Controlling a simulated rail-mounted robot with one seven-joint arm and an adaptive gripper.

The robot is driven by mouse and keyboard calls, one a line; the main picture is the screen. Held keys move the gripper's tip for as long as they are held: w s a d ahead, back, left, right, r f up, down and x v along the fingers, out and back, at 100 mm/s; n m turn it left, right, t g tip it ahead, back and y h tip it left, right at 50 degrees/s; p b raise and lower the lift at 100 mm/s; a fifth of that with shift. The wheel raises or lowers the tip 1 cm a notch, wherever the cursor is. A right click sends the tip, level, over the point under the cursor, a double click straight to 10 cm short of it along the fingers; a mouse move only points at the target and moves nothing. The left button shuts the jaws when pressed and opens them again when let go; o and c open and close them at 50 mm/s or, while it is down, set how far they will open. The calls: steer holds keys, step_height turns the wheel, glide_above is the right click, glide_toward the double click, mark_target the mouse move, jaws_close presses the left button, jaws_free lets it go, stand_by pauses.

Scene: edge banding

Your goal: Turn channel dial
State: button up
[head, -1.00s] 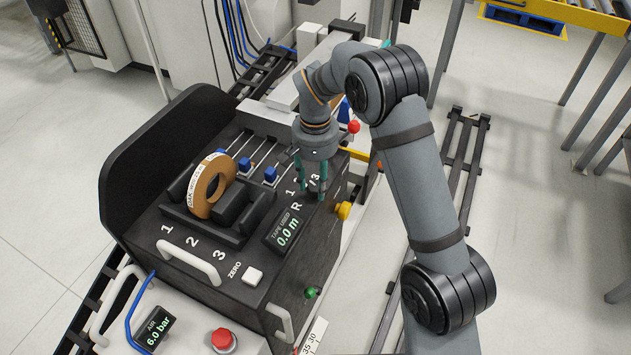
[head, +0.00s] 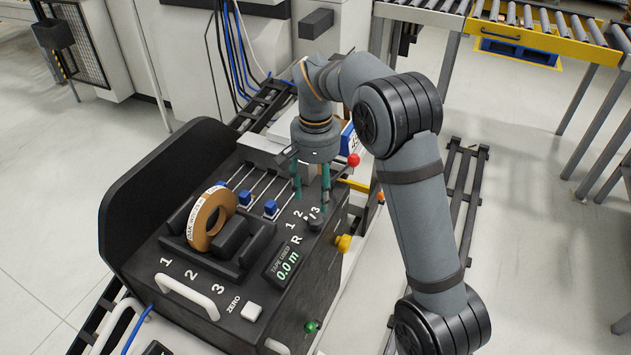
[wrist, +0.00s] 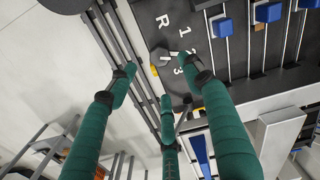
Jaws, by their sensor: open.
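The channel dial (head: 315,224) is a small dark round knob on top of the black machine, ringed by R, 1, 2 and 3. In the wrist view the dial (wrist: 160,58) carries a pale pointer mark that appears to face the 2, though a finger partly covers that side. In the wrist view the fingers of my gripper (wrist: 160,78) spread below and to both sides of the dial.
A display reading 0.0 m (head: 287,263), a ZERO button (head: 251,311) and an orange tape roll (head: 211,220) sit left of the dial. Blue sliders (head: 271,207) on rods stand behind. A yellow knob (head: 343,243) and red ball (head: 353,160) lie to the right.

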mark_target(315, 219)
steer(key=shift+r, duration=1.65)
steer(key=shift+f, duration=0.15)
step_height(315, 219, down, 12)
steer(key=shift+r, duration=0.1)
